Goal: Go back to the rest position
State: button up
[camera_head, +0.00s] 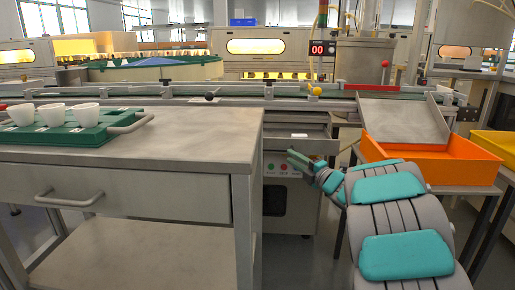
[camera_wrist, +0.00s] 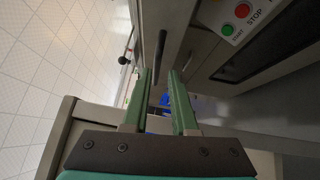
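My gripper (camera_head: 298,158) is in front of the grey machine cabinet, to the right of the near workbench (camera_head: 190,147). In the wrist view my gripper (camera_wrist: 161,78) shows two green fingers with a clear gap between them and nothing held. The wrist view also shows the cabinet's green START button (camera_wrist: 227,30) and red STOP button (camera_wrist: 242,11) at the upper right, apart from the fingers. My arm reaches in from the lower right of the head view.
A green tray (camera_head: 92,137) with white cups (camera_head: 53,114) stands on the workbench. A conveyor (camera_head: 210,90) runs across behind. An orange bin (camera_head: 440,165) sits under a metal chute (camera_head: 405,120) at the right.

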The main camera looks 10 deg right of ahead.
jog(key=s+d+r+m+h, duration=0.1)
jog(key=d+m+h, duration=0.5)
jog(key=m+h, duration=0.1)
jog(key=s+d+f+m+g+h, duration=0.2)
jog(key=s+f+m+g+h, duration=0.15)
jog(key=s+m, duration=0.4)
jog(key=s+d+f+m+g+h, duration=0.2)
jog(key=s+f+m+g+h, duration=0.15)
jog(key=s, duration=0.75)
jog(key=s+a+f+m+g+y, duration=0.25)
jog(key=s+a+g, duration=0.2)
jog(key=s, duration=0.75)
jog(key=s+a+f+m+g+y, duration=0.1)
jog(key=s+a+f+m+g, duration=0.15)
jog(key=s+a, duration=0.65)
jog(key=s+a+f+m+g+y, duration=0.15)
jog(key=s+f+g, duration=0.25)
jog(key=s, duration=1)
notch_tip(320, 180, up, 13)
jog(key=s+a+p, duration=0.1)
jog(key=p, duration=1.1)
jog(key=shift+s+f+g, duration=0.15)
jog(key=shift+s+g, duration=0.15)
jog(key=shift+s, duration=0.1)
